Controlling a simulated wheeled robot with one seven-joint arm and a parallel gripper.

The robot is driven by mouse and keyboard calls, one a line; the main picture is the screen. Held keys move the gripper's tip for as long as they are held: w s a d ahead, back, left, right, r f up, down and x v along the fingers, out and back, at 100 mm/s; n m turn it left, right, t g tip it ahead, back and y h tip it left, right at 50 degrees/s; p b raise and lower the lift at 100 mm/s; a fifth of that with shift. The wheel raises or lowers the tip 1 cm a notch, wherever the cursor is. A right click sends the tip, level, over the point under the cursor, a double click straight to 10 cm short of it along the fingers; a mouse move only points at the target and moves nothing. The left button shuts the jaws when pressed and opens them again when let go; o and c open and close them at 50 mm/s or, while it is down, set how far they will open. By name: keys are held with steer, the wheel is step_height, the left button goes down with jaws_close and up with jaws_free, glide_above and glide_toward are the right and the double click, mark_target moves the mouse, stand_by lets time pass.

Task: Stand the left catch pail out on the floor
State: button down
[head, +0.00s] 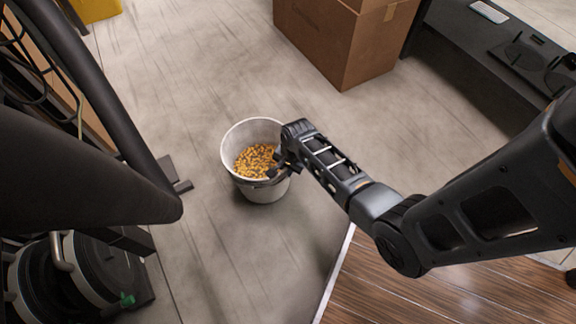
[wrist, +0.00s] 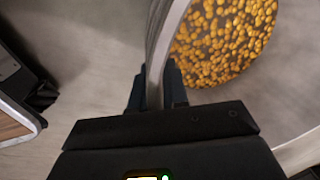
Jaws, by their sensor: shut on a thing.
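The catch pail (head: 264,190) is a whitish-grey bucket with yellow-orange seed (head: 256,161) in it. It appears upright over the bare concrete floor; whether its base touches the floor is hard to tell. My gripper (head: 285,163) reaches in from the right and is shut on the pail's rim. In the wrist view the two fingers of my gripper (wrist: 156,92) sit on either side of the pail's wall (wrist: 158,45), with the seed (wrist: 222,40) to the right.
A brown cardboard box (head: 345,45) stands on the floor behind the pail. Dark machine tubing (head: 90,165) and round grey units (head: 95,265) are at the left. A wood-look surface (head: 440,290) lies at the lower right. Concrete floor (head: 180,90) around the pail is clear.

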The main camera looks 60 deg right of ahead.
steer(key=shift+w+d+f, duration=0.15)
steer(key=shift+w+f, duration=0.1)
steer(key=shift+f, duration=0.15)
steer(key=c, duration=1.5)
jaws_free()
steer(key=shift+s+f, duration=0.15)
steer(key=shift+s, duration=0.1)
steer(key=o, duration=0.4)
